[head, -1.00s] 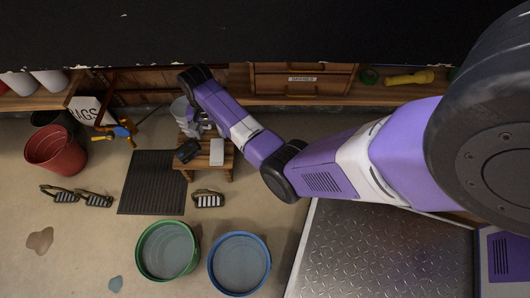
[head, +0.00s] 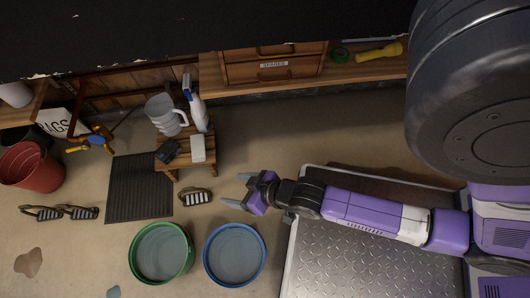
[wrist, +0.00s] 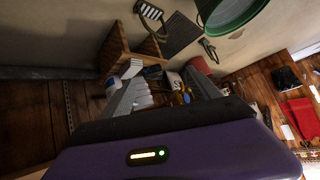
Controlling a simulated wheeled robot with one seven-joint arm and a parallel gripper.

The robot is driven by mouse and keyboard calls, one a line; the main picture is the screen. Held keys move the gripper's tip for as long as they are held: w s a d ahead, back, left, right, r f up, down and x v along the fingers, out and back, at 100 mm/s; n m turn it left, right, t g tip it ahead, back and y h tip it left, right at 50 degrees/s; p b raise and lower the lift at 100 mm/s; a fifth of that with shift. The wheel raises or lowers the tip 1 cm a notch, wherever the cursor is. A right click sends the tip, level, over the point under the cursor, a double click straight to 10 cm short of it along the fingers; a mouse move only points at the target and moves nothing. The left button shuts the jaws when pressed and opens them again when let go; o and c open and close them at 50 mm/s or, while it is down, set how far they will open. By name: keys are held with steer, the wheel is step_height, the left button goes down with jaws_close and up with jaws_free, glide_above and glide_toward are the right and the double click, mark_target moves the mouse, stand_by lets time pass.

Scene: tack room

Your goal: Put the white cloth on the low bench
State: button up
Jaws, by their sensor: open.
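The low bench (head: 184,160) is a small wooden stool-like bench against the back wall in the head view. A pale, flat, rectangular thing that looks like the folded white cloth (head: 197,149) lies on its top, toward the right front. My gripper (head: 239,190) is open and empty, to the right of the bench and below it in the picture, clear of the cloth. In the wrist view the bench (wrist: 115,48) shows beyond the spread fingers, tilted in the picture.
A dark object (head: 168,150), a grey jug (head: 166,114) and a spray bottle (head: 199,111) are also at the bench. A green bucket (head: 161,252) and a blue-rimmed bucket (head: 235,255) stand nearer. Floor right of the bench is clear.

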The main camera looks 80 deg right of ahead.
steer(key=s+a+r+n+t, duration=0.1)
steer(key=s+r, duration=0.2)
steer(key=r, duration=0.4)
steer(key=s+a+r+n+t+y, duration=0.1)
steer(key=s+a+r+t, duration=0.1)
steer(key=r, duration=0.5)
steer(key=s+a+r+n+t, duration=0.2)
steer(key=s+r, duration=0.2)
steer(key=r, duration=0.4)
steer(key=shift+y, duration=0.4)
steer(key=shift+s+a+r, duration=0.1)
step_height(320, 180, up, 32)
steer(key=p, duration=3.2)
